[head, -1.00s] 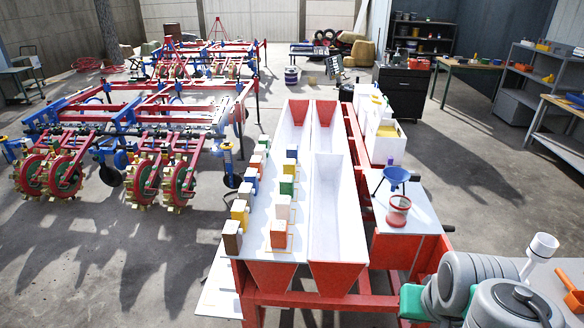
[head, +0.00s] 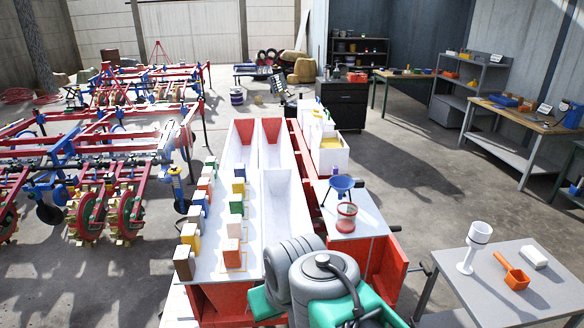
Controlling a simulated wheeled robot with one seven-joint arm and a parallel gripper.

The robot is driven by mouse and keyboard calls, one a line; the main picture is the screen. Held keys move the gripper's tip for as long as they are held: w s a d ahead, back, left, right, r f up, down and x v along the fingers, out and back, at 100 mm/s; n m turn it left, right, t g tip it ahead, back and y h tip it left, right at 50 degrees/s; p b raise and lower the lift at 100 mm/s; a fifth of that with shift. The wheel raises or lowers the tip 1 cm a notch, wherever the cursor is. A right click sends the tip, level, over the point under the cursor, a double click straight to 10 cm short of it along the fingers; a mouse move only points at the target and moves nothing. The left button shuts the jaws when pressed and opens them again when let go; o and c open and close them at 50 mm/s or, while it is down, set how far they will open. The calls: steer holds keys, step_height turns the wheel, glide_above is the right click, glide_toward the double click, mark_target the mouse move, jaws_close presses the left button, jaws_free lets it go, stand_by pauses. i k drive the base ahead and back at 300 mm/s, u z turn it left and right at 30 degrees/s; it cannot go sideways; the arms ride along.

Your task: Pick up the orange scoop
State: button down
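The orange scoop (head: 516,278) lies on the grey table (head: 545,299) at the lower right of the head view. Its handle points up and to the left. A white upright piece with a cup-like top (head: 478,237) stands just left of it, and a white block (head: 534,256) lies just right of it, both apart from it. My grey and green arm fills the bottom middle, left of this table. My gripper is not in view.
A long white trough bench (head: 288,215) with red ends and several coloured blocks runs up the middle. A blue funnel (head: 342,183) stands above a red-banded clear container (head: 346,218) at its right side. Open concrete floor lies between the bench and the wooden workbench (head: 520,118).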

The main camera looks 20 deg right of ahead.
mark_target(508, 270)
steer(key=u, duration=0.05)
steer(key=i, duration=0.7)
steer(key=z, duration=0.8)
steer(key=i, duration=0.35)
steer(key=z, duration=2.15)
steer(key=k, duration=0.5)
steer(key=z, duration=0.9)
steer(key=i, duration=3.4)
